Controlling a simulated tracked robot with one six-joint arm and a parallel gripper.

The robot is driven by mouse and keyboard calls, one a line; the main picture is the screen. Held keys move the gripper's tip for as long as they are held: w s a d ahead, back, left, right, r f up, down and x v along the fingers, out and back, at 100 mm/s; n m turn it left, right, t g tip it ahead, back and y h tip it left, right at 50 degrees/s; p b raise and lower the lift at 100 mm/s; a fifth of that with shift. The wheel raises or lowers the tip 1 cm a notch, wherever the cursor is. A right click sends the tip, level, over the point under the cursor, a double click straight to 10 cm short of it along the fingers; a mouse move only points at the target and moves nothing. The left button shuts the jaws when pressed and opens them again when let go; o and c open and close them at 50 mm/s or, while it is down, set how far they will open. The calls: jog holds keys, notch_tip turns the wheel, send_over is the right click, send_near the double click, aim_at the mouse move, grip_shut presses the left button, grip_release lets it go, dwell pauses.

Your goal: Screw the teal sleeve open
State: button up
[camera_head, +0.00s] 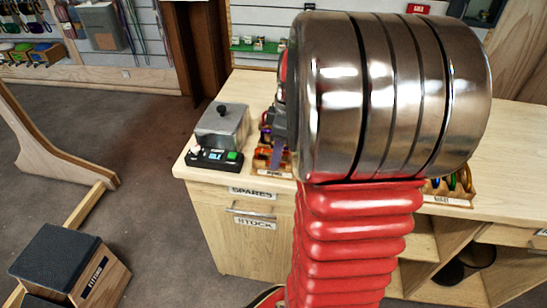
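I cannot make out the teal sleeve in the head view; it is hidden or too small to tell. My arm's large metal joint and red ribbed section cover the middle and right of the counter. What seems to be my gripper (277,152) shows only in part at the left edge of that joint, as a small grey piece with a narrow bluish finger pointing down. It is over or beside a small wooden tray (262,172) with orange and red items. I cannot tell whether the gripper is open or shut, or holds anything.
On the wooden counter (193,174) stand a grey lidded box (222,126) and a black device (213,158) with a screen and green button. Another tray (448,200) holds colored carabiners at right. A padded wooden stool (66,267) stands on the carpet at lower left.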

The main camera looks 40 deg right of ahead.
jog(key=shift+f, duration=0.65)
jog(key=shift+w+d, duration=0.7)
jog(key=shift+d, duration=0.2)
jog(key=shift+r, duration=0.15)
jog(key=shift+s+a+r, duration=0.1)
jog(key=shift+a+r, duration=0.1)
jog(key=shift+r, duration=0.45)
jog(key=shift+s+a+r, duration=0.1)
jog(key=shift+a+r, duration=0.05)
jog(key=shift+r, duration=0.5)
jog(key=shift+s+a, duration=0.4)
jog(key=shift+a, duration=0.15)
